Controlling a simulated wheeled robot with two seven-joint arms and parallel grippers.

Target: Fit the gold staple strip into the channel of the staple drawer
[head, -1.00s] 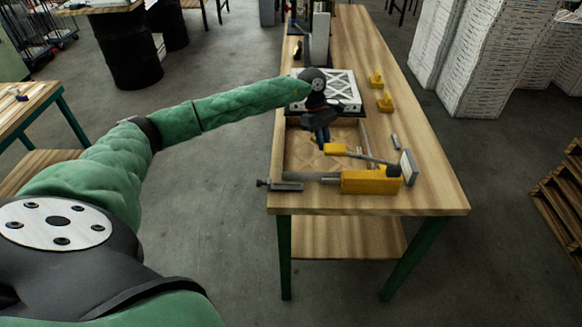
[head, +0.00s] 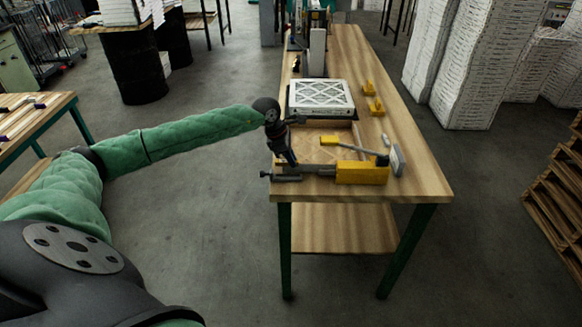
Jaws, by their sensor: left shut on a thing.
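The yellow stapler body (head: 362,174) lies at the near end of the wooden bench. Its grey staple drawer (head: 318,169) sticks out to the left, with a dark knob at its outer end. My left gripper (head: 292,162) points down just above the outer part of the drawer. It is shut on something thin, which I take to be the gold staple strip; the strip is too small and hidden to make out. I cannot tell whether it touches the channel. My right gripper is not in view.
A lever with a yellow grip (head: 330,140) and a grey plate (head: 397,160) stand by the stapler. A white-framed filter (head: 320,95) lies behind the open carton. Yellow blocks (head: 376,107) sit on the right. The bench's right side is mostly clear.

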